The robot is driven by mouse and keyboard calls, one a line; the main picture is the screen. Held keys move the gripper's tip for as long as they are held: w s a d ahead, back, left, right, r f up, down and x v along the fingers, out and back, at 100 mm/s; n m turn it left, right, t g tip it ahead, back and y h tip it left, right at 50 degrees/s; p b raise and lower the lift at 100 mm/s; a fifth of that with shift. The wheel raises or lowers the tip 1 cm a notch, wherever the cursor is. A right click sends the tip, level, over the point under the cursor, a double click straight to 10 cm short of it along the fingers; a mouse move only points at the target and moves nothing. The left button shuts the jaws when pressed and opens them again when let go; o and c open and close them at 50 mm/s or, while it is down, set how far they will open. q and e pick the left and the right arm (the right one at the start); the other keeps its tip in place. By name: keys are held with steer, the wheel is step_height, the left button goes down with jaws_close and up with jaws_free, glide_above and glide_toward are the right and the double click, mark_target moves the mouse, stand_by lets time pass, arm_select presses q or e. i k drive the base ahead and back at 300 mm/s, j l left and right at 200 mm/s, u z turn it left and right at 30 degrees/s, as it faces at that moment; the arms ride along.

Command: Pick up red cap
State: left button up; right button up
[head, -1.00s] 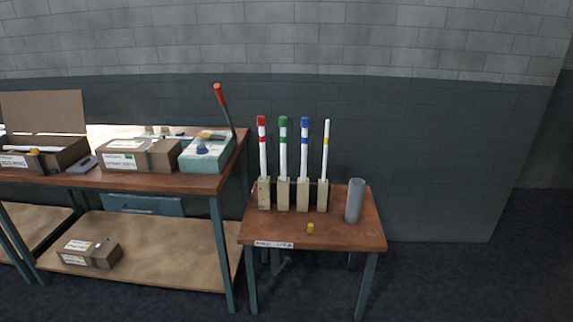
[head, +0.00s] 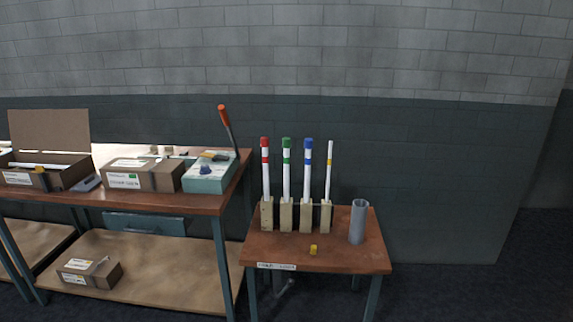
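The red cap (head: 264,142) sits on top of the leftmost white tube (head: 266,182), which stands upright in a wooden block (head: 267,214) on the small table. A red band shows on the tube below the cap. Beside it stand a tube with a green cap (head: 286,142) and a tube with a blue cap (head: 308,143). A thinner tube (head: 329,165) with a yellow band stands at the right and shows no coloured cap. A small yellow cap (head: 313,249) lies on the tabletop in front of the blocks. Neither of my grippers is in view.
A grey open cylinder (head: 358,222) stands at the small table's (head: 345,258) right. The workbench (head: 190,203) on the left holds cardboard boxes (head: 143,174) and a pale teal device (head: 209,175) with an orange-handled lever (head: 225,115). Open floor lies right of the small table.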

mark_target(264, 141)
steer(key=z, duration=0.3)
steer(key=i+j+z, duration=0.15)
steer(key=j+z, duration=0.2)
steer(key=i+j+z, duration=0.15)
steer(key=z, duration=0.2)
steer(key=j+z, duration=0.35)
steer(key=i+j, duration=0.05)
steer(key=j, duration=0.05)
